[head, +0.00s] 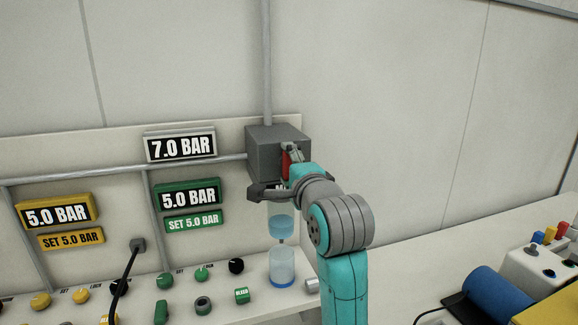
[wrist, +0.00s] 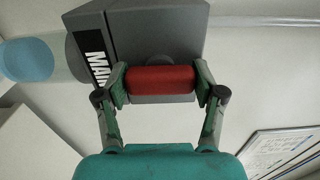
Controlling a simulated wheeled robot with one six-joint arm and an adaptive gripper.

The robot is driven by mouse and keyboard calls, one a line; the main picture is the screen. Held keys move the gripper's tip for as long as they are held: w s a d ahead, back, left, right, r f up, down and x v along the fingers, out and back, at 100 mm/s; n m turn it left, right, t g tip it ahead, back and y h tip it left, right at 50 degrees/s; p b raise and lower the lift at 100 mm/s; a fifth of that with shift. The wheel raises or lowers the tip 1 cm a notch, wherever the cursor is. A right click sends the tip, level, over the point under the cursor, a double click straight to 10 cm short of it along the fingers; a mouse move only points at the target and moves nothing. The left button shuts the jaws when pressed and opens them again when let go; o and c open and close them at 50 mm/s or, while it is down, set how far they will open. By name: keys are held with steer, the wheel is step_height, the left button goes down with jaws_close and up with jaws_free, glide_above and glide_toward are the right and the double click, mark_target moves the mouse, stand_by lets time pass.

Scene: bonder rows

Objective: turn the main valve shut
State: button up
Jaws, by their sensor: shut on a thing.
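The main valve is a dark grey box (head: 272,148) on the wall panel, with pipes meeting it from above and from the left. Its red handle (wrist: 162,79) shows in the wrist view, and a sliver of it shows in the head view (head: 286,164). In the wrist view the box (wrist: 150,32) carries a black label reading "MAI", the rest cut off. My gripper (wrist: 161,82) is shut on the red handle, one finger at each end. In the head view my arm hides most of the handle.
A clear bowl with blue liquid (head: 281,228) hangs below the box, above a clear blue-based cup (head: 282,268). A 7.0 BAR display (head: 180,147) is to the left, with yellow (head: 55,212) and green (head: 188,195) 5.0 BAR displays below. Knobs line the ledge.

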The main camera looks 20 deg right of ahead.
steer(key=o, duration=1.1)
steer(key=shift+o, duration=0.2)
steer(key=s, duration=1.2)
